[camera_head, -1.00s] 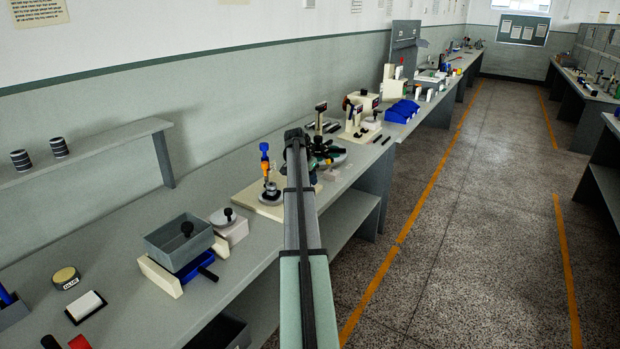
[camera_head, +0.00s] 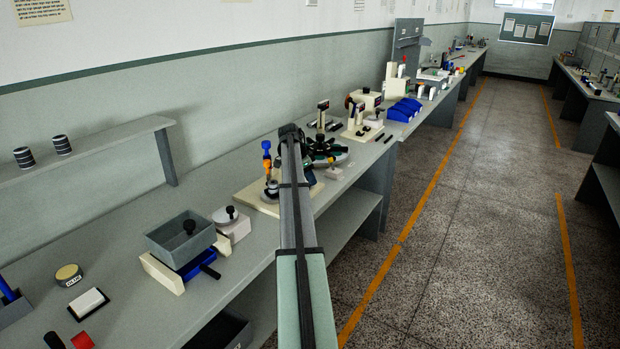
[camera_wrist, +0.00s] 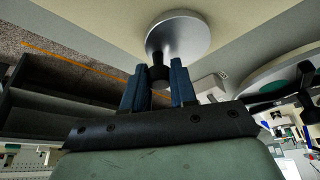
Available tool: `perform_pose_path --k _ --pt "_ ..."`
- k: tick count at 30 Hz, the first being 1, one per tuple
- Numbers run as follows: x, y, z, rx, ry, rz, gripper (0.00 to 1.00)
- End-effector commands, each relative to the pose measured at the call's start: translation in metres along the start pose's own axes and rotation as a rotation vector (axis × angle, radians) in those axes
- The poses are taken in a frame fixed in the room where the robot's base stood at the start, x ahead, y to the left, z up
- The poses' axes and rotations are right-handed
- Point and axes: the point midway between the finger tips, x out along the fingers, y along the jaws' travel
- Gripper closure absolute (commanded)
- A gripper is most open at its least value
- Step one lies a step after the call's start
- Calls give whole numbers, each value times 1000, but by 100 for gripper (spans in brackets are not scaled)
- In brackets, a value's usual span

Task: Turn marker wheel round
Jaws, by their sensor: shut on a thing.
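A silver wheel (camera_wrist: 178,36) with a black knob (camera_wrist: 158,76) shows at the top middle of the wrist view. My gripper (camera_wrist: 159,70) has one blue finger on each side of the knob and is shut on it. The fingers partly cover the knob, and the wheel's rim is clear of them. In the head view my own arm reaches over the bench and hides the gripper and the knob. A cream board (camera_head: 257,204) with a blue and orange upright piece (camera_head: 267,155) lies left of the arm's far end.
A larger round plate (camera_wrist: 280,70) with a green spot is close on the right in the wrist view. A grey box (camera_head: 181,239) stands on the bench (camera_head: 130,300) nearer the camera. Blue bins (camera_head: 404,110) stand farther back. The floor right of the bench is clear.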

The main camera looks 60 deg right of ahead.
Motion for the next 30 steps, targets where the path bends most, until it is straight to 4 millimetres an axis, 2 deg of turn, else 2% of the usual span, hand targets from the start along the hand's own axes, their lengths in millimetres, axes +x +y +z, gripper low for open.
perform_pose_path --k 9,10,17,26,30 --pt "0 0 1 0 -2 1 100" --pt "0 0 1 0 -2 0 70" --pt "0 0 0 -1 -1 0 48" --pt "-2 0 0 -1 -1 -1 48" --pt "-13 -1 0 -1 0 -2 48"
